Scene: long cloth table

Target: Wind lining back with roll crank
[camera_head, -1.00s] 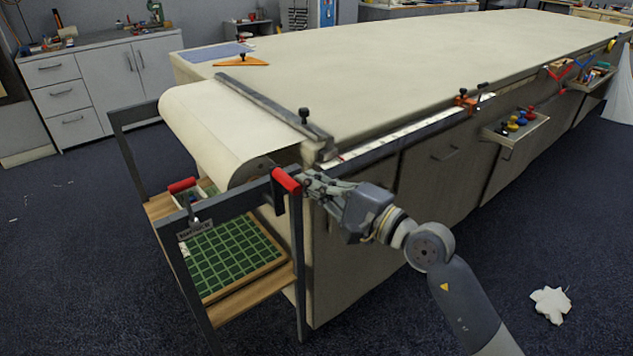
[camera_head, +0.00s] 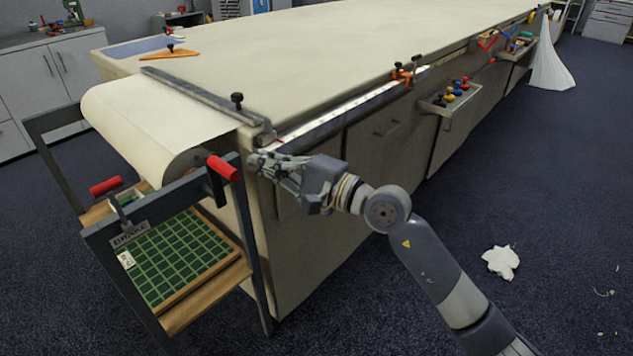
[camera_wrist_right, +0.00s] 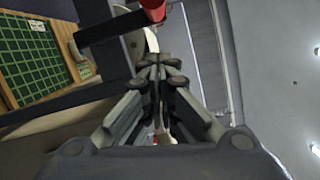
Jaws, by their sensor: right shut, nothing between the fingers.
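The roll crank (camera_head: 223,168), with a red grip, stands at the right end of the roll frame. Its red grip also shows at the top of the right wrist view (camera_wrist_right: 152,9). The cream lining (camera_head: 135,125) runs off the near table end over the roll. My right gripper (camera_head: 256,161) is shut and empty, just right of the crank grip and apart from it. In the right wrist view its fingertips (camera_wrist_right: 158,64) are together below the red grip. My left gripper is not in view.
A red-handled brake lever (camera_head: 106,187) stands on the frame's left. A green gridded board (camera_head: 180,255) lies on the shelf below. A dark clamp bar (camera_head: 200,97) crosses the lining. White scrap (camera_head: 501,262) lies on the open floor at right.

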